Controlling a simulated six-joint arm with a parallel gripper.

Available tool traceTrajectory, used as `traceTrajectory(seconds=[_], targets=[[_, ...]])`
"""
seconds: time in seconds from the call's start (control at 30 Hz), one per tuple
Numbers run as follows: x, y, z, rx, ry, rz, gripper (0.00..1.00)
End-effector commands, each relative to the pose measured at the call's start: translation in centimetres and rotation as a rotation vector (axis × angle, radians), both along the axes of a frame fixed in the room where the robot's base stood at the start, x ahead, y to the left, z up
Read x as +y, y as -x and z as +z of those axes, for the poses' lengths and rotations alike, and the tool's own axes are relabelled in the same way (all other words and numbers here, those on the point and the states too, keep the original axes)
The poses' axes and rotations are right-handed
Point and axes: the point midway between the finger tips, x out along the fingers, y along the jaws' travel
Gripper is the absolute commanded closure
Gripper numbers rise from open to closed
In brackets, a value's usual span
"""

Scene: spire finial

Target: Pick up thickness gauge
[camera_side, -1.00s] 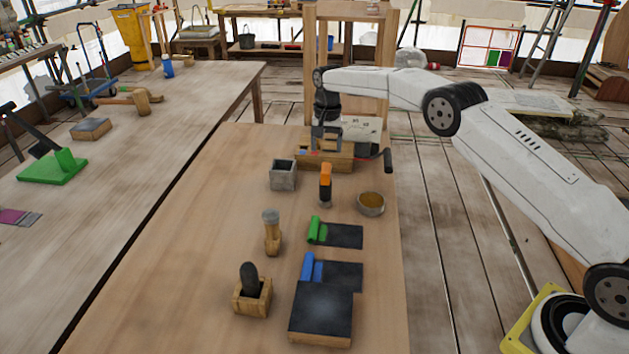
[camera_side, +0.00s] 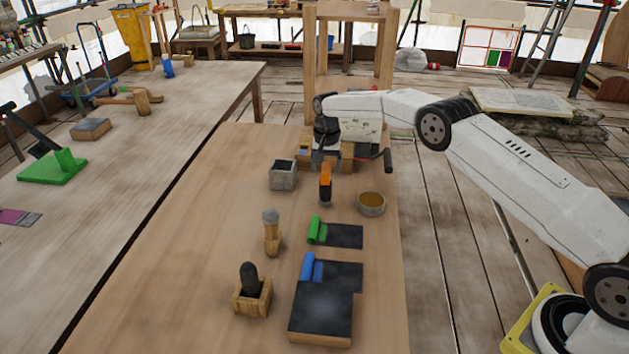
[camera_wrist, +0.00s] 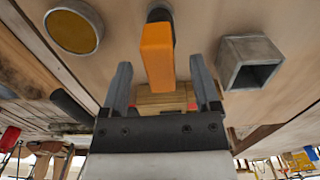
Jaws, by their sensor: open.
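An upright tool with an orange top and a dark lower end (camera_side: 325,184) stands on the wooden bench; it appears to be the thickness gauge, though no label confirms this. In the wrist view its orange top (camera_wrist: 157,56) lies between my two grey fingers, with a gap on each side. My gripper (camera_side: 324,163) is open and empty, right at the upper part of the tool in the side view. It also shows in the wrist view (camera_wrist: 162,72). I cannot tell how far the fingers reach down along the tool.
A grey square cup (camera_side: 283,180) stands left of the tool, and a round bowl with amber contents (camera_side: 371,204) right of it. Behind is a wooden block (camera_wrist: 165,103). Nearer are a green roller (camera_side: 315,230), a brush-like tool (camera_side: 271,240) and a dark slab (camera_side: 321,312).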

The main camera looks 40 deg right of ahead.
Motion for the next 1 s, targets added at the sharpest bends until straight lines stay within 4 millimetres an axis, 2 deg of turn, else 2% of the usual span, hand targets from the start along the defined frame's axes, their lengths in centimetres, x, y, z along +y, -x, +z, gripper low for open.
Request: traceTrajectory(seconds=[0.17,0.63,0.67,0.9,1.0], targets=[[0.01,0.02,-1.07,0.000,0.000,0.000,0.21],[0.00,0.00,-1.05,-0.001,0.000,0.000,0.21],[0.01,0.01,-1.05,-0.001,-0.001,0.000,0.24],[0.01,0.01,-1.05,-0.001,-0.001,0.000,1.00],[0.01,0.01,-1.05,-0.001,-0.001,0.000,1.00]])
